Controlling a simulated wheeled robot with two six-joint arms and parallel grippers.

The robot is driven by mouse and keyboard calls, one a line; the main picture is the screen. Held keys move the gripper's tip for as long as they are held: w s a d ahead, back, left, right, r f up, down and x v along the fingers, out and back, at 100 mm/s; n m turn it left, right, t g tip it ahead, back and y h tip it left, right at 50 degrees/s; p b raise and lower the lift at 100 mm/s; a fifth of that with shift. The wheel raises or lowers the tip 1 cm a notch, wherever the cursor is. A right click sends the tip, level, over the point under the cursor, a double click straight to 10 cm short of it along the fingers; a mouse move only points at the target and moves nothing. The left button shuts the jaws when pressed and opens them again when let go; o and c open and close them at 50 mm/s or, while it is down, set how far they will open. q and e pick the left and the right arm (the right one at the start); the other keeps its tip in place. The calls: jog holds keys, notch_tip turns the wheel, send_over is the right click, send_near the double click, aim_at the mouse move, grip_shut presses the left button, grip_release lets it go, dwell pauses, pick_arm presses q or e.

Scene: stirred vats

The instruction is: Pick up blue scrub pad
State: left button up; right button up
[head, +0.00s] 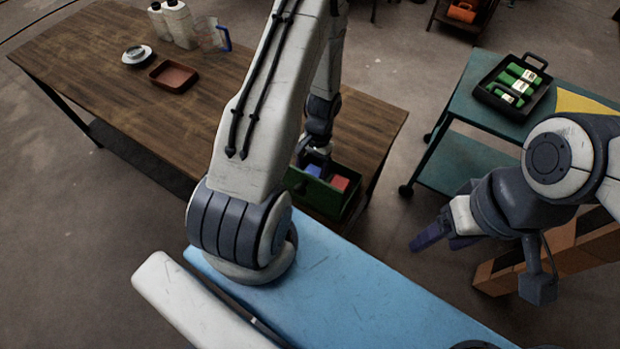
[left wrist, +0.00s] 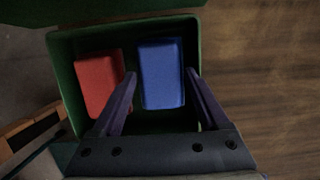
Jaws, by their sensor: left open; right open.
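The blue scrub pad (left wrist: 162,76) lies in an open green box (left wrist: 62,70), beside a red pad (left wrist: 98,84). In the head view the blue pad (head: 313,171) is partly hidden by my left gripper (head: 316,156), which is over the box. In the left wrist view my left gripper (left wrist: 161,72) is open, with one finger on each side of the blue pad. The left finger comes between the two pads. I cannot tell how far above the pad the fingertips are. My right gripper (head: 436,243) is open and empty, away at the right.
A teal cart (head: 470,95) with a black tray (head: 513,106) stands at the right.

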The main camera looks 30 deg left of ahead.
pick_arm(q)
jog(key=shift+f, duration=0.2)
dwell(0.4)
jog(key=c, duration=1.1)
jog(key=shift+c, duration=0.2)
notch_tip(320, 180, up, 10)
jog(key=b, duration=0.1)
jog(key=shift+r, duration=0.2)
